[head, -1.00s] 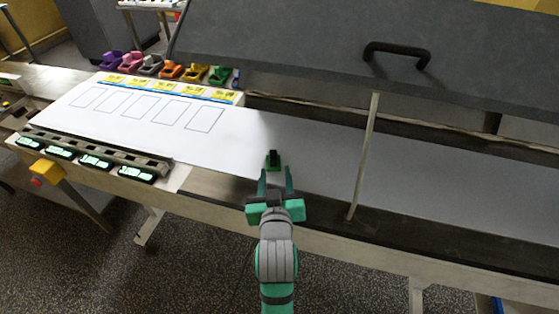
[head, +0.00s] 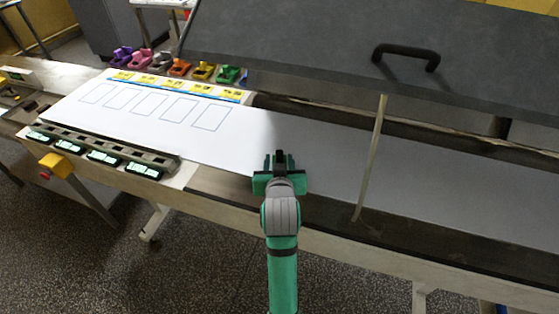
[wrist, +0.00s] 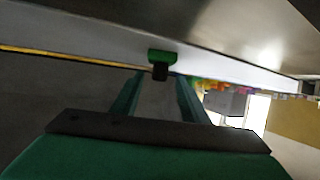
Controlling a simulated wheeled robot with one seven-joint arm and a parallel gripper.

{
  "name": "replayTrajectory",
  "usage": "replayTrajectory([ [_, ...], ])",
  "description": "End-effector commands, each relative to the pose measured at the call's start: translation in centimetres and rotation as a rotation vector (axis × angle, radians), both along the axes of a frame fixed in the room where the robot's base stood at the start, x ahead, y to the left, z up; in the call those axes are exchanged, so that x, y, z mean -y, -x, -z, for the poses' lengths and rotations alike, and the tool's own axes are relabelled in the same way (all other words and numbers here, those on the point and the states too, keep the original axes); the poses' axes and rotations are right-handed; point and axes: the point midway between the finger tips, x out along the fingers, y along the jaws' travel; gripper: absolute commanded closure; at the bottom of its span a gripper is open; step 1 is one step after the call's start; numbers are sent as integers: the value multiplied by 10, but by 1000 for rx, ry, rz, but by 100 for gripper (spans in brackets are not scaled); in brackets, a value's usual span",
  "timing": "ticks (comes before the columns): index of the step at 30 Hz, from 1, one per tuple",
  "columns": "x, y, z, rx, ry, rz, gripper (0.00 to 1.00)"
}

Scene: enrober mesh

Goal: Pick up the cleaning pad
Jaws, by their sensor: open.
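The cleaning pad, a small green block with a black grip, shows in the wrist view (wrist: 162,57) against the white belt surface, just beyond my fingertips. In the head view only its dark grip (head: 280,154) shows, between my fingers; the rest is hidden by my gripper. My gripper (head: 281,161) is open over the near edge of the white belt. In the wrist view its two green fingers (wrist: 159,82) stand apart, with the black grip at the gap between their tips. I cannot tell whether they touch it.
A grey raised hood (head: 320,45) with a black handle (head: 405,54) hangs over the belt's right part. A thin prop rod (head: 371,160) stands right of my gripper. Several coloured blocks (head: 175,67) line the far edge. A rack of dark labelled pieces (head: 105,147) lies at left.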

Motion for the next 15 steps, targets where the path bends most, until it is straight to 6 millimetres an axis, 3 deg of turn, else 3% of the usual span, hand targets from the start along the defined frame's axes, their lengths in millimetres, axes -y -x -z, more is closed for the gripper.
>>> replayTrajectory([
  [6,1,-28,10,0,0,0,59],
  [15,1,-34,12,2,0,0,59],
])
